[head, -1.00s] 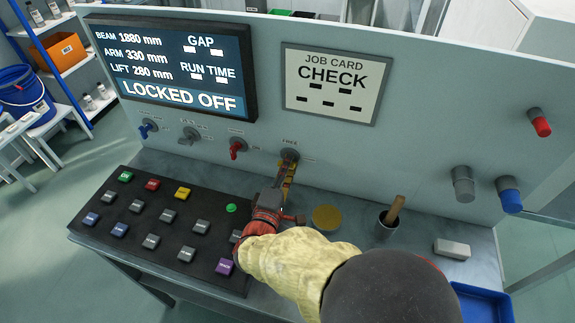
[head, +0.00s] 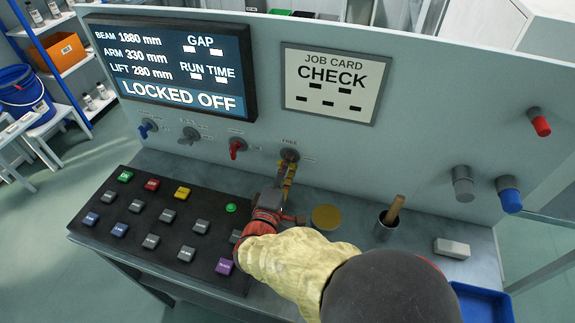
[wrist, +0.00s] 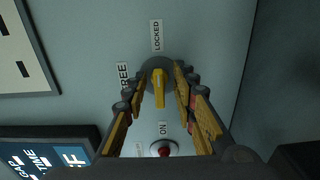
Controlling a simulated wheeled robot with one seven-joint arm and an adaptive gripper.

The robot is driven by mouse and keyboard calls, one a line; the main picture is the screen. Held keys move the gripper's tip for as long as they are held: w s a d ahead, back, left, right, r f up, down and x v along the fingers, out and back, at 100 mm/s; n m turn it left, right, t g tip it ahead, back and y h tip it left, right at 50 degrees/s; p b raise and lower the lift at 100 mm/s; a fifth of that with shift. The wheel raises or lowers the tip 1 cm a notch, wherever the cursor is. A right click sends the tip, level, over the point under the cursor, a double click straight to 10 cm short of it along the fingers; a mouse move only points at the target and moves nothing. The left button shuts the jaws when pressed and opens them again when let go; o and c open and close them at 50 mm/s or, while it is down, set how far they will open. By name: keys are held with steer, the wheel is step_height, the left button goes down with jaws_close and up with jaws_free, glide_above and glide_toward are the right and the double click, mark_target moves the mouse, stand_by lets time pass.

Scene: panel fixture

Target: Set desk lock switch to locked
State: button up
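The desk lock switch (head: 289,154) is a round dark knob low on the panel, with a FREE label above it in the head view. In the wrist view, the switch has a yellow handle (wrist: 157,92) on a grey round base. There, the FREE label (wrist: 123,76) is left of it and the LOCKED label (wrist: 156,35) is above it. The handle's free end shows lower than its base; I cannot tell which label it is set to. My gripper (head: 287,168) is at the switch, its yellow-padded fingers on either side of the handle, with gaps showing on both sides.
A red switch (head: 237,148), a grey one and a blue one (head: 148,127) stand left along the panel. Below is a button box (head: 150,240). A cup with a wooden handle (head: 387,225) and a grey block (head: 452,248) stand right. The screen (head: 175,70) reads LOCKED OFF.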

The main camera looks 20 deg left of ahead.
steer(key=s+d, duration=0.1)
steer(key=s, duration=1.1)
steer(key=shift+d, duration=0.15)
